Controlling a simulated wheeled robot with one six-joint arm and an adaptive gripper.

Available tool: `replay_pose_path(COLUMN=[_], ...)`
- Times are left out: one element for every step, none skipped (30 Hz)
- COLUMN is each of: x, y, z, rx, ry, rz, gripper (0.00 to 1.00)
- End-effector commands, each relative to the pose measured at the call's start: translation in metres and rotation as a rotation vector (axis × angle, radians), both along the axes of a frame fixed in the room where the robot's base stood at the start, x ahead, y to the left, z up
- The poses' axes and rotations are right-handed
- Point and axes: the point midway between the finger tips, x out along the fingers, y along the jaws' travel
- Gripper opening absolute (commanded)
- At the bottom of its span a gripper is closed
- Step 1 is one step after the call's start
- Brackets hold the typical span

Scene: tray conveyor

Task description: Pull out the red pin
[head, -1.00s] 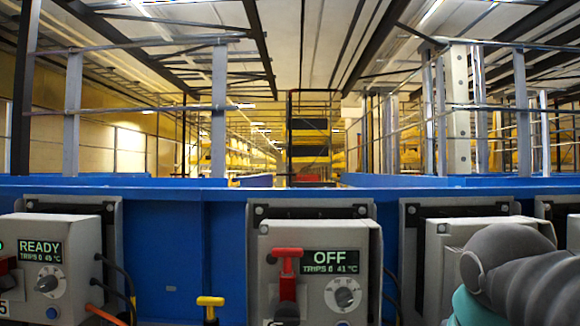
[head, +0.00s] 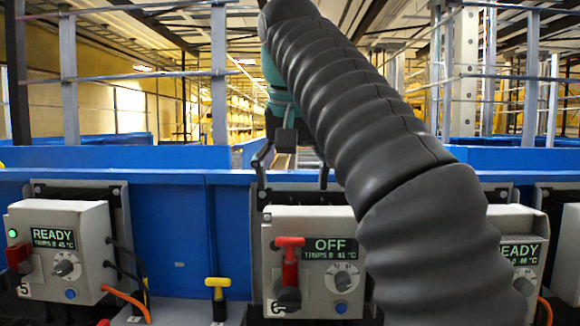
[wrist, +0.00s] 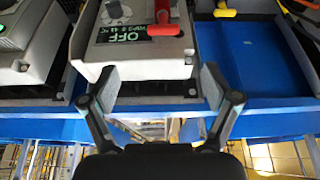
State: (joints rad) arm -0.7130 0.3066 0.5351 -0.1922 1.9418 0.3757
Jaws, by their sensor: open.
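The red pin (head: 289,262) has a T-shaped handle and stands upright in a dark holder on the front of the grey box (head: 325,216) with the OFF display (head: 335,245). In the wrist view the red pin (wrist: 163,24) shows at the top, beyond my fingers. My gripper (head: 293,172) is open and empty, behind and above the box's top edge in the head view. In the wrist view my gripper (wrist: 160,88) has its fingers spread wide near the box's edge, apart from the pin.
A yellow T-handle (head: 218,284) stands left of the OFF box. A READY box (head: 85,215) with a red lever (head: 16,257) and cables is farther left. Another READY box (head: 523,225) is partly hidden by my arm. A blue rail (head: 150,185) runs behind the boxes.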

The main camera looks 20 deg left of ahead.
Motion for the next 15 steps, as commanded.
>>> replay_pose_path(x=[-0.001, -0.001, -0.001, -0.001, -0.001, 0.0, 0.0, 0.001, 0.002, 0.003, 0.003, 0.005, 0.006, 0.006, 0.007], y=[0.004, 0.005, 0.005, 0.006, 0.006, 0.006, 0.006, 0.006, 0.006, 0.006, 0.006, 0.007, 0.007, 0.007, 0.007], z=[0.002, 0.002, 0.002, 0.002, 0.001, -0.001, -0.002, -0.004, -0.006, -0.008, -0.01, -0.014, -0.016, -0.018, -0.022], rx=[0.0, 0.001, 0.001, 0.001, 0.001, 0.0, 0.0, 0.0, 0.0, 0.0, -0.001, 0.0, 0.0, 0.0, 0.0], ry=[0.001, 0.001, 0.002, 0.002, 0.002, 0.002, 0.002, 0.003, 0.002, 0.002, 0.003, 0.002, 0.003, 0.002, 0.003], rz=[0.001, 0.0, 0.001, 0.001, 0.001, 0.0, 0.0, 0.0, 0.0, 0.0, 0.0, 0.001, 0.001, 0.001, 0.001], gripper=[0.88, 0.88, 0.88, 0.88, 0.88, 0.88, 0.88, 0.88, 0.88, 0.88, 0.88, 0.88, 0.88, 0.88, 0.88])
